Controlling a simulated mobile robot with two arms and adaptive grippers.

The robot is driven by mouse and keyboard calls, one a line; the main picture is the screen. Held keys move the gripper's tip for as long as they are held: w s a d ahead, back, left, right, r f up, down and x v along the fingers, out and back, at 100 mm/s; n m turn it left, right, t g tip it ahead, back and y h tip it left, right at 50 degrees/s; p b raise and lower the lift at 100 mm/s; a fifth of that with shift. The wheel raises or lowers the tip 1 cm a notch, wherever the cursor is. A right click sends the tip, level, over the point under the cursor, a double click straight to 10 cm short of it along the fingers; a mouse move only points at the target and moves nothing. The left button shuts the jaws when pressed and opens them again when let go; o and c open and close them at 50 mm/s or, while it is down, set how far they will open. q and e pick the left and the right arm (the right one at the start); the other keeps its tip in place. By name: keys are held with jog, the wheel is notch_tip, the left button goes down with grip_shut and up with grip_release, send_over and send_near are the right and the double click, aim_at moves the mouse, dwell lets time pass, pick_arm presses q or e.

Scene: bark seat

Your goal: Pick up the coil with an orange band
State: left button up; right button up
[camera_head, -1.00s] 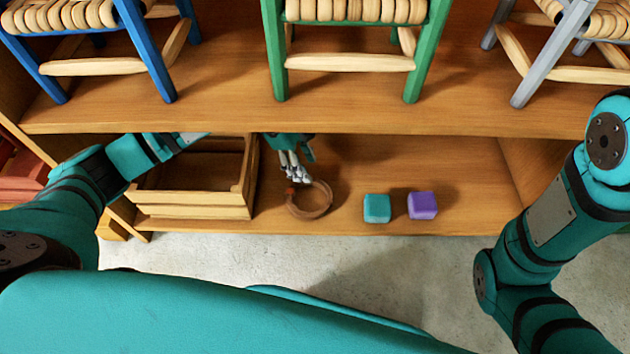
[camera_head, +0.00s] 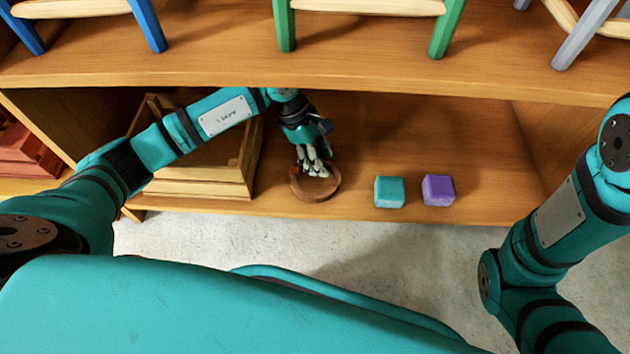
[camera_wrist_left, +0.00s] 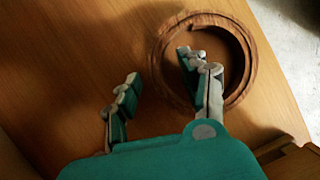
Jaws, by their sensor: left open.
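The coil (camera_head: 317,195) is a brown ring lying flat on the lower shelf, right of the wooden crate. It also shows in the left wrist view (camera_wrist_left: 249,62). I cannot clearly make out an orange band on it now. My left gripper (camera_head: 314,166) is open and empty, pointing down over the coil and hiding part of its far side. In the left wrist view its fingers (camera_wrist_left: 157,66) are apart, one over the ring's hole and the other outside the rim. I cannot tell whether they touch it. My right gripper is out of view.
A teal cube (camera_head: 389,192) and a purple cube (camera_head: 438,190) stand right of the coil. A wooden crate (camera_head: 200,188) stands to the left, under my left arm. The upper shelf (camera_head: 370,72) with chairs hangs over the space. The shelf right of the cubes is clear.

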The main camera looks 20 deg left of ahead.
pick_arm(q)
jog(key=shift+c, duration=0.3)
grip_shut()
jog(key=shift+r, duration=0.15)
